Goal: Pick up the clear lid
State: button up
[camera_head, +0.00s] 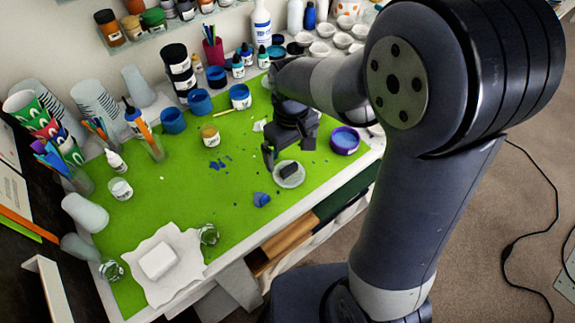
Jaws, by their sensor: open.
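A pale, see-through round disc (296,182), which looks like the clear lid, lies on the green mat (235,205) near the table's front edge. A small dark block (289,170) shows over its middle; I cannot tell whether it rests on the disc. My gripper (288,152) points down just behind the disc, fingers apart, with nothing seen held between them. I cannot tell its exact height above the mat.
A purple-rimmed tub (344,140) stands right of my gripper. A small jar (210,136) stands to the left. Blue cups, bottles and stacked cups line the back. The mat's middle left is mostly clear.

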aim_at(289, 168)
jog(key=shift+w+a+f+p, duration=0.1)
jog(key=shift+f+p, duration=0.2)
jog(key=shift+f, duration=1.65)
jog(key=shift+w+a+f+p, duration=0.1)
jog(key=shift+f+p, duration=0.2)
jog(key=shift+f, duration=1.6)
jog(key=shift+s, duration=0.1)
jog(key=c, duration=1)
